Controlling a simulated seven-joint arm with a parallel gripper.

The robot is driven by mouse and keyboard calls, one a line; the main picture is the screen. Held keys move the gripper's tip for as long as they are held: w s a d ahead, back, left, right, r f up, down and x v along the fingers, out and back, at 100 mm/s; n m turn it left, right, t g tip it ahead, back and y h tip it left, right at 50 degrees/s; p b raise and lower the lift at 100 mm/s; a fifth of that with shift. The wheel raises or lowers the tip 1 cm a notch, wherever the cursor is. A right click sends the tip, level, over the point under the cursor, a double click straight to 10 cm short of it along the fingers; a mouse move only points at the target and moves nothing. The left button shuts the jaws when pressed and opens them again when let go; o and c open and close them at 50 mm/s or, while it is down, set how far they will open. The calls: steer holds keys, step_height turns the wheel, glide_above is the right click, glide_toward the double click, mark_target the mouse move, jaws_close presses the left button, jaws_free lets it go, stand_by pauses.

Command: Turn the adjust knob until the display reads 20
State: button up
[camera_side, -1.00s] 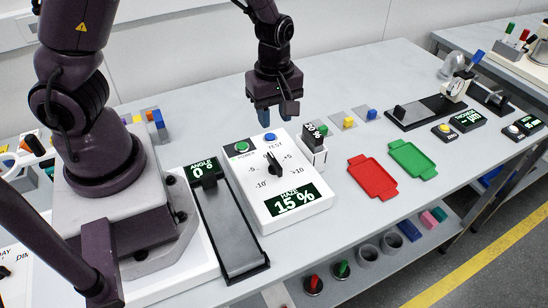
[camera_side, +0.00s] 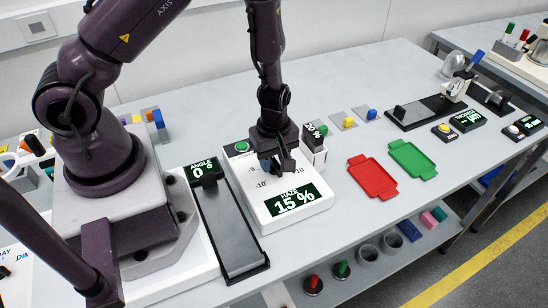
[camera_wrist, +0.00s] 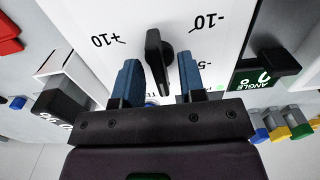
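The white haze meter (camera_side: 265,212) stands on the bench, and its display (camera_side: 293,200) reads 15 %. The black adjust knob (camera_wrist: 158,58) shows in the wrist view, with dial marks such as +10 and -10 around it. My gripper (camera_side: 277,168) is down over the dial in the side view and hides the knob there. In the wrist view my gripper (camera_wrist: 159,62) is open, one blue finger on each side of the knob, with gaps between fingers and knob.
A small white box (camera_side: 314,156) with a black 20 % label stands right beside the meter. An angle display (camera_side: 203,169) reading 0° and a dark track (camera_side: 232,232) lie on the left. Red (camera_side: 372,177) and green (camera_side: 412,160) trays lie to the right.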

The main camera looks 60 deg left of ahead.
steer(key=shift+c, duration=0.2)
jaws_close()
steer(key=shift+m, duration=0.3)
steer(key=m, duration=0.5)
steer(key=shift+w, duration=0.1)
steer(key=m, duration=0.6)
stand_by(0.3)
steer(key=shift+o, duration=0.2)
jaws_free()
